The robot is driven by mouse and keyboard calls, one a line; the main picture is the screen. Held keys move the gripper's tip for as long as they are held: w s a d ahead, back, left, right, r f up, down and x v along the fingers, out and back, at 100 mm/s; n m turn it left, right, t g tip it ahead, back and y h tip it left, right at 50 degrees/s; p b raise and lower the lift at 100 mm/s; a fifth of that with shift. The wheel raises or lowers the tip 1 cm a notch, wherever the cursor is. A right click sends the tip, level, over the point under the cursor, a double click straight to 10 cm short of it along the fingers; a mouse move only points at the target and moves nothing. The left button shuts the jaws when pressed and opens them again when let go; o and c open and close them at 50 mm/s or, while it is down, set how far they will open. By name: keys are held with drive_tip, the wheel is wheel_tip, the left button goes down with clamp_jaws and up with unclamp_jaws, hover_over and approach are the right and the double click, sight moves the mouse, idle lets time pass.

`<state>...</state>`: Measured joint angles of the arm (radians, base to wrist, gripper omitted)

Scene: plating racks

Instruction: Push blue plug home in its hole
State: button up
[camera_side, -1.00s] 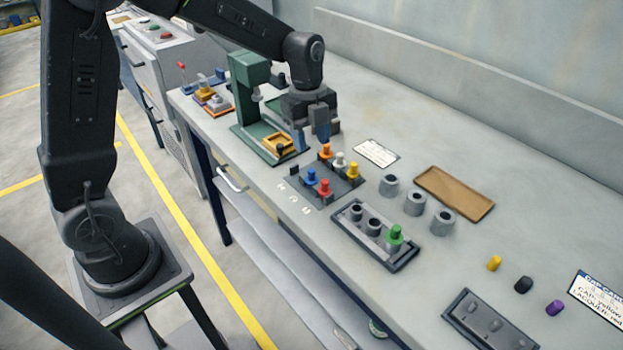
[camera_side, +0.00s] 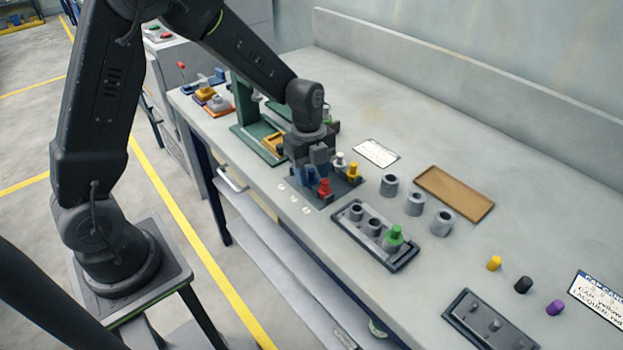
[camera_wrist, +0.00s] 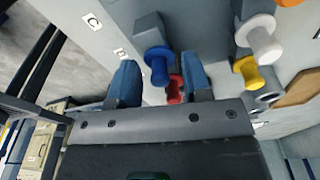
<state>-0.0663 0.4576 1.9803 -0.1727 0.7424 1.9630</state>
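The blue plug (camera_wrist: 158,60) shows in the wrist view, on a dark grey block, ahead of and between my two blue fingertips. My gripper (camera_wrist: 160,82) is open and empty, with a clear gap between the fingers. In the side view my gripper (camera_side: 312,172) is low over the plug rack (camera_side: 345,185), and it mostly hides the blue plug. How deep the plug sits in its hole cannot be told. The red plug (camera_side: 324,188) is just in front; it shows partly between the fingers in the wrist view (camera_wrist: 175,90).
White (camera_side: 339,160) and yellow (camera_side: 351,170) plugs stand close by on the rack. An orange plug shows at the wrist view's top edge (camera_wrist: 288,2). A green press (camera_side: 250,130) stands behind the gripper. A tray with a green plug (camera_side: 394,237) and grey cups (camera_side: 415,203) lie to the right.

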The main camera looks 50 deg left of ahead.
sight(313, 171)
clamp_jaws()
drive_tip(key=shift+r, duration=0.1)
drive_tip(key=shift+r, duration=0.35)
drive_tip(key=r, duration=0.8)
drive_tip(key=shift+d+r, duration=0.2)
drive_tip(key=d+r, duration=0.1)
drive_tip(key=d, duration=1.6)
drive_tip(key=shift+w+d+r, duration=0.15)
drive_tip(key=shift+w+d, duration=0.05)
drive_tip(key=shift+w, duration=0.25)
